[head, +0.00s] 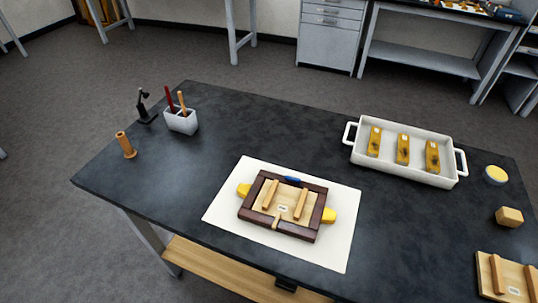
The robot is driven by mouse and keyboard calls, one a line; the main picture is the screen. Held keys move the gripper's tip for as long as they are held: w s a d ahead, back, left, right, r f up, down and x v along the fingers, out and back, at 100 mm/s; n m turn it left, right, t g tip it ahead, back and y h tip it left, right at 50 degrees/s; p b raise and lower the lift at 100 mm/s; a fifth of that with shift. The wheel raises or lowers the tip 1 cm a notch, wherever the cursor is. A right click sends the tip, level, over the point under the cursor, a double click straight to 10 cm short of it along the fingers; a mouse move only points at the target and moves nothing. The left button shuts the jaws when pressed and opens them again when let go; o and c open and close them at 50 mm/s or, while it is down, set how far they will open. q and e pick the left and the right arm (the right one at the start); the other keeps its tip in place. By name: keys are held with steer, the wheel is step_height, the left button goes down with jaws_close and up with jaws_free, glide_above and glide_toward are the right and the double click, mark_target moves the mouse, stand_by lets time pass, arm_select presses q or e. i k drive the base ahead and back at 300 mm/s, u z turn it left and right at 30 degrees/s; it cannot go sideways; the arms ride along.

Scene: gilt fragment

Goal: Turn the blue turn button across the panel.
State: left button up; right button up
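The blue turn button (292,179) sits on the far bar of a dark wooden frame (310,226). It looks small and seems to lie lengthwise along that bar. A light wooden panel (284,208) with two raised strips and a small label lies inside the frame. A tan turn button (276,222) on the near bar points crosswise from the bar toward the panel. Yellow pieces stick out beside the frame at the left (243,190) and right (329,215). Neither of my grippers is in view.
The frame lies on a white mat (229,216) on the dark table (240,120). A white tray (400,170) with yellow-orange blocks is at right. A round yellow item (495,175), wooden block (508,217) and second panel (506,279) lie further right. A cup (181,122) stands back left.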

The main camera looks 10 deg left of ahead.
mark_target(296, 180)
steer(key=u, duration=0.1)
steer(key=i, duration=0.1)
steer(key=z, duration=1.2)
steer(key=k, duration=1.45)
steer(key=u, duration=1.25)
steer(key=i, duration=1)
steer(key=z, duration=0.05)
